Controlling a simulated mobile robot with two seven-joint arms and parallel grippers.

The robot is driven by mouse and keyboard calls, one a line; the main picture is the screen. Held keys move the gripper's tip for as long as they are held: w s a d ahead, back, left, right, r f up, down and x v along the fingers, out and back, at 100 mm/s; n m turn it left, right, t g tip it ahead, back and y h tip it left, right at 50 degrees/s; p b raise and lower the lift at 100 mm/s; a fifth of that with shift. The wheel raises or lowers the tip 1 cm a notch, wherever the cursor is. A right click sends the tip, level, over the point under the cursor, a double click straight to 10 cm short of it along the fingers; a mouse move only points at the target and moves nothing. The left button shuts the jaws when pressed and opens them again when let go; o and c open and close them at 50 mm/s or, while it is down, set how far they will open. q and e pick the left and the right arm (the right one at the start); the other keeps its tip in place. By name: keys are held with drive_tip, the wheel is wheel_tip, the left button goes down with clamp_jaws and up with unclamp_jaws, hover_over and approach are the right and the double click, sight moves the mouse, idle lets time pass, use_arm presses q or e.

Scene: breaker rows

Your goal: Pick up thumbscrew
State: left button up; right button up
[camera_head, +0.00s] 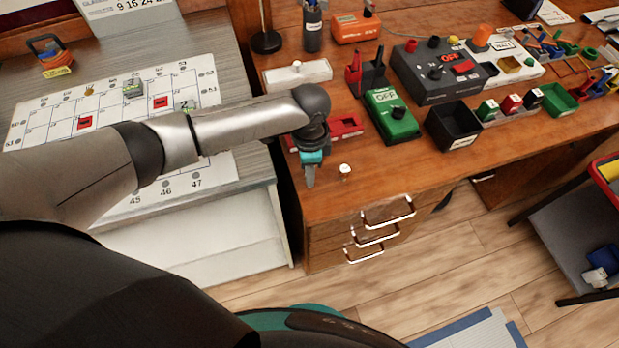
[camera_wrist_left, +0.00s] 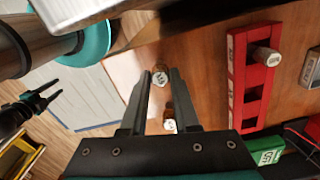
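My left gripper (camera_head: 310,178) hangs over the front left part of the wooden table. In the left wrist view its dark fingers (camera_wrist_left: 160,73) stand apart with a gap between them. Two small brownish knobbed pieces with pale tops, thumbscrew-like, show in that gap: one by the fingertips (camera_wrist_left: 160,77) and one nearer the palm (camera_wrist_left: 170,123). I see no finger touching either. In the head view one pale-topped piece (camera_head: 345,169) stands just right of the gripper. A dark two-pronged part, apparently my right gripper (camera_wrist_left: 54,92), shows small with its prongs apart.
A red slotted block (camera_wrist_left: 238,90) beside the fingers holds another pale-topped piece (camera_wrist_left: 267,57). A green OFF box (camera_head: 391,117) and a black bin (camera_head: 453,126) stand to the right. The table front is mostly clear, with drawer handles (camera_head: 388,212) below.

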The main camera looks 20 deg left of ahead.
use_arm(q)
clamp_jaws()
drive_tip(key=shift+r, duration=0.1)
